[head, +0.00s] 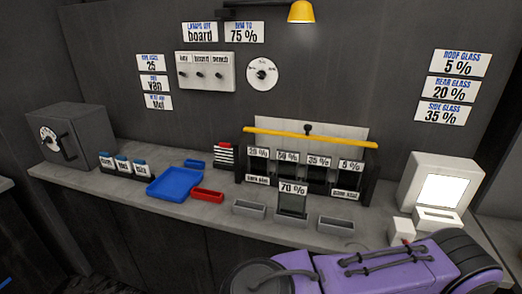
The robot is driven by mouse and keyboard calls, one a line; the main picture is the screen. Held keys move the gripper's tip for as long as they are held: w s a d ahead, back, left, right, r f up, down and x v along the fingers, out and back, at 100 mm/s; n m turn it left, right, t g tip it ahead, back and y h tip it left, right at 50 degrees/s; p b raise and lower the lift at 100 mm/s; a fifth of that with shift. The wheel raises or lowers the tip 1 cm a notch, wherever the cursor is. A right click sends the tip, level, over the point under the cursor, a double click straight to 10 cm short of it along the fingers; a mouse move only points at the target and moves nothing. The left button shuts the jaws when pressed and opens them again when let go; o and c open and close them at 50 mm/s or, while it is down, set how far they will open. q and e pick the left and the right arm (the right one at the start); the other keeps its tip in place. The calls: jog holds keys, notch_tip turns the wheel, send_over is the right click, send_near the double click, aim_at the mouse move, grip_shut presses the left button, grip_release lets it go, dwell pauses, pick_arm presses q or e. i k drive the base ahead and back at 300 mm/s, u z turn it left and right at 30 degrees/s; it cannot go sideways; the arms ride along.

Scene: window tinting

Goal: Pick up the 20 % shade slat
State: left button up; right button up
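The 20 % shade slat (257,168) appears to be the leftmost dark slat in the rack on the counter; its small label is hard to read but looks like 20 %. It stands upright beside the 50 % slat (286,173), the 35 % slat (317,178) and the 5 % slat (347,182). The rack (240,166) has dark end posts, and a yellow bar (310,138) runs above the slats. A 70 % slat (292,204) stands separately in front. Neither gripper's fingers show in the head view.
Grey trays (248,208) (336,226) flank the 70 % slat. Left are a blue tray (174,184), a red tray (207,196) and a dark safe-like box (72,138). A white device with a lit screen (440,190) stands right. The counter's front edge (200,218) is near.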

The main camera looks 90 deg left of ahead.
aim_at(259, 157)
jog(key=u, duration=2.05)
